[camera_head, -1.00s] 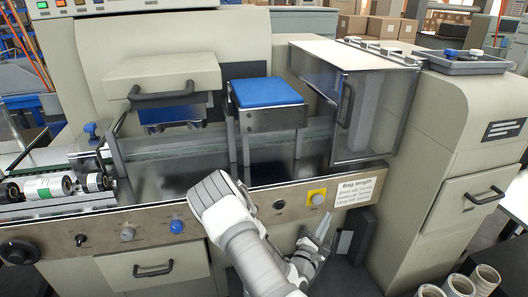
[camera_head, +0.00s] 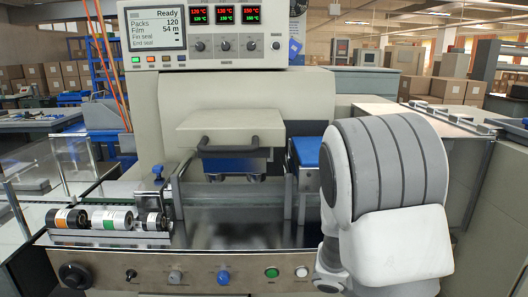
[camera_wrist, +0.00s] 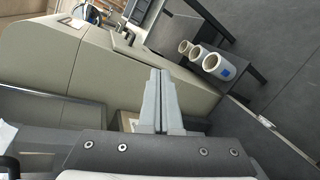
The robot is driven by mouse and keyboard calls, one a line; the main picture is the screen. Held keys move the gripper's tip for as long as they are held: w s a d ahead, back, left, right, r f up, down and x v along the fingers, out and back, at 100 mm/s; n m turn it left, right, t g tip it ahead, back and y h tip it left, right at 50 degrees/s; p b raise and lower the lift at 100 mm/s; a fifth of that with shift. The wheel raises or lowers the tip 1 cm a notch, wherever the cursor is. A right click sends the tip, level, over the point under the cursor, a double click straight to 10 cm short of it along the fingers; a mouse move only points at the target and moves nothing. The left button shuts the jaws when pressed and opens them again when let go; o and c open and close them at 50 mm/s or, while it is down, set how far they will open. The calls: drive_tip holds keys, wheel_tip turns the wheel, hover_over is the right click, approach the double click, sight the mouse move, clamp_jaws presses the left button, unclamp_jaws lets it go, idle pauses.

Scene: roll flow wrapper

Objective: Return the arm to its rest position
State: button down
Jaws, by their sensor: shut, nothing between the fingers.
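My gripper (camera_wrist: 158,72) shows in the wrist view with its two grey fingers side by side, shut with nothing between them. Its tips are in the air in front of the beige body of the wrapper (camera_wrist: 70,65). In the head view, my folded arm stands large and close at the right and hides part of the machine's front; the gripper itself is not seen there. The wrapper (camera_head: 225,135) stands ahead with its display panel (camera_head: 155,27) reading Ready, 120 packs and film 54 m.
Film rolls (camera_head: 110,218) lie on the rack at the left of the machine. White cores (camera_wrist: 210,60) stand on a dark low stand beside the machine in the wrist view. Grey floor (camera_wrist: 280,50) is clear beyond the stand.

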drive_tip(key=s+a+r+m+t+y, duration=0.1)
drive_tip(key=s+a+r+t+y, duration=0.3)
drive_tip(key=a, duration=0.4)
drive_tip(key=s+a+r+m+t+y, duration=0.1)
drive_tip(key=a+r+t+y, duration=0.1)
drive_tip(key=a+r+y, duration=0.4)
drive_tip(key=s+a+r+m+t+y, duration=0.1)
drive_tip(key=s+a+r+t+y, duration=0.2)
drive_tip(key=a, duration=0.6)
wheel_tip(320, 180, up, 15)
drive_tip(key=p, duration=1.6)
drive_tip(key=shift+y, duration=0.4)
drive_tip(key=shift+f, duration=0.1)
